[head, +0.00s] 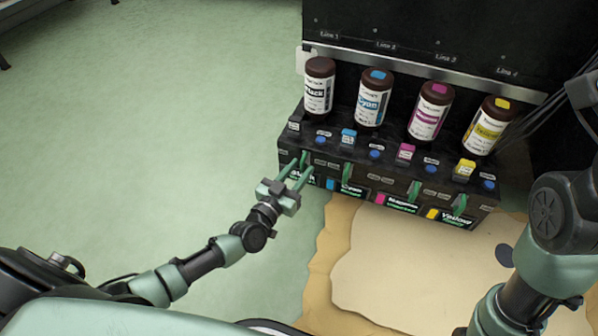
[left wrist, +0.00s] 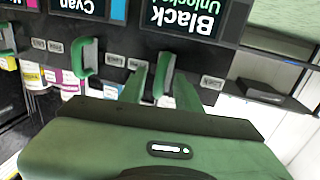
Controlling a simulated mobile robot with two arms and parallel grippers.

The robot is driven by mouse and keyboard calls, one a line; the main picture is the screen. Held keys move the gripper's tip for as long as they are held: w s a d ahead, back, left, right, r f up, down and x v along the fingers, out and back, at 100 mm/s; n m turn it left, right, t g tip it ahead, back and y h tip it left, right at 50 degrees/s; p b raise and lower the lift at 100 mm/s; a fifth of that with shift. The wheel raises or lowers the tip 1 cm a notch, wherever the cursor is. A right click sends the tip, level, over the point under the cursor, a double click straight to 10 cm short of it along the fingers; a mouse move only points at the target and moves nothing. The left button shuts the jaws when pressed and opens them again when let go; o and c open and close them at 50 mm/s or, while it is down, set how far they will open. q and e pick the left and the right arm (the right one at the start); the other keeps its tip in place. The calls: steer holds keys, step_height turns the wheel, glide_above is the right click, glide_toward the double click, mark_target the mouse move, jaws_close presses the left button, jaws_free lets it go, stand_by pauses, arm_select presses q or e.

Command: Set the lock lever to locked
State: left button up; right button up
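The ink station (head: 330,153) has a row of green lock levers along its front, one under each bottle. The Black line's lever (head: 304,160) is at the left end; in the left wrist view this green lever (left wrist: 164,72) stands beside the Black display (left wrist: 190,18), which reads "Black Unlocked", upside down. My left gripper (head: 299,178) is at this lever. In the left wrist view my left gripper (left wrist: 160,93) is open, one finger on each side of the lever, with small gaps showing. My right arm is at the right edge; its gripper is out of view.
Black (head: 319,87), cyan (head: 373,99), magenta (head: 429,112) and yellow (head: 488,126) bottles stand upright on the station. The Cyan lever (head: 346,174) is right of my left gripper. A pale stained patch (head: 400,260) covers the floor in front; green floor lies clear left.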

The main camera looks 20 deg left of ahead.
arm_select(q)
jaws_close()
steer(key=shift+f, duration=0.1)
stand_by(1.2)
